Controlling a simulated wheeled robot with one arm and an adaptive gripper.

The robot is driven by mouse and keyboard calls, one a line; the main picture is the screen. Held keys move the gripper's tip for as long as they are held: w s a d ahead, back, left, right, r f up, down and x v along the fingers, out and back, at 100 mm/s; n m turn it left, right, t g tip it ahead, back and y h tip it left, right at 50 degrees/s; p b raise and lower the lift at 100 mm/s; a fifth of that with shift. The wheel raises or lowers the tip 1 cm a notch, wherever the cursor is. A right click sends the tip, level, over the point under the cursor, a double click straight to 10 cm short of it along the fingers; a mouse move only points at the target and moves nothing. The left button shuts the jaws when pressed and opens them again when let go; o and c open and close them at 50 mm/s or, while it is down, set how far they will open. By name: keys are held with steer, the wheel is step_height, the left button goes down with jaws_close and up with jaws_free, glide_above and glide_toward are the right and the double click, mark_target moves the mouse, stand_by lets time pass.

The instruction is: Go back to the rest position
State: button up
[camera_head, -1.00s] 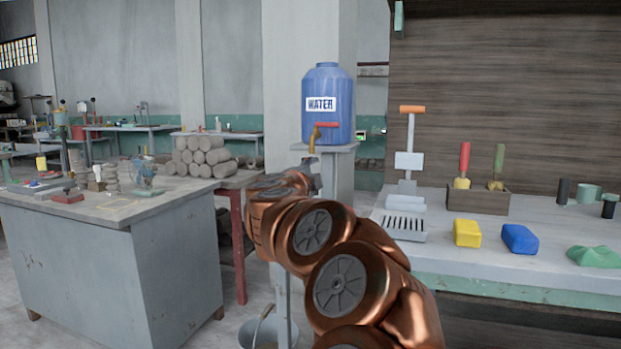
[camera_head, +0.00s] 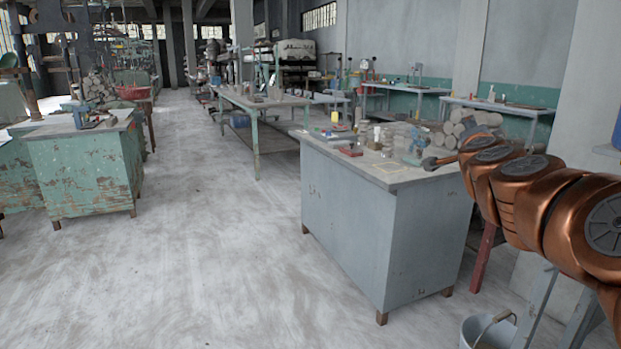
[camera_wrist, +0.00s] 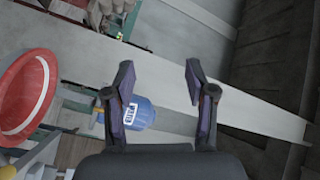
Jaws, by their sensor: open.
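My gripper (camera_wrist: 158,85) is open in the wrist view, with its two dark fingers apart and nothing between them. In the head view my copper-coloured arm reaches in from the right edge. The gripper end (camera_head: 432,163) shows small there, in line with the far right part of the grey workbench (camera_head: 345,225); I cannot tell how far it is from the bench. The blue water container (camera_wrist: 140,115) shows behind the left finger in the wrist view, and only a sliver of it shows at the head view's right edge.
Stacked clay logs (camera_head: 465,130) lie behind the grey bench. A bucket (camera_head: 487,330) stands on the floor at lower right. A worn green cabinet (camera_head: 85,175) stands at left. The floor (camera_head: 215,240) between is clear. A red round thing (camera_wrist: 20,100) fills the wrist view's left.

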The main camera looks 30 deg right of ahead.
steer(key=w+a+n+t+y+p, duration=0.1)
steer(key=w+a+n+y+p, duration=0.3)
steer(key=a, duration=0.6)
steer(key=w+a+n+t+y+p, duration=0.2)
steer(key=w+a+n+y, duration=0.3)
steer(key=a, duration=0.4)
steer(key=s+a+f+n+g+y+p, duration=0.1)
steer(key=a+f+n+g+y+p, duration=0.15)
steer(key=a, duration=0.75)
steer(key=s+a+f+n+g+y+p, duration=0.2)
steer(key=a+n+y+p, duration=0.2)
steer(key=a, duration=0.5)
steer(key=s+a+f+n+g+p, duration=0.5)
steer(key=s+a, duration=0.3)
steer(key=s, duration=0.3)
steer(key=s+d+n+g+h+p, duration=0.1)
steer(key=s+g+p, duration=0.6)
steer(key=s, duration=1.2)
steer(key=shift+s+d+f+g+h, duration=0.3)
steer(key=shift+d+g+h, duration=0.05)
steer(key=shift+d+h, duration=0.1)
steer(key=shift+n, duration=0.25)
steer(key=shift+c, duration=1.2)
steer(key=shift+d, duration=0.15)
steer(key=shift+c, duration=0.2)
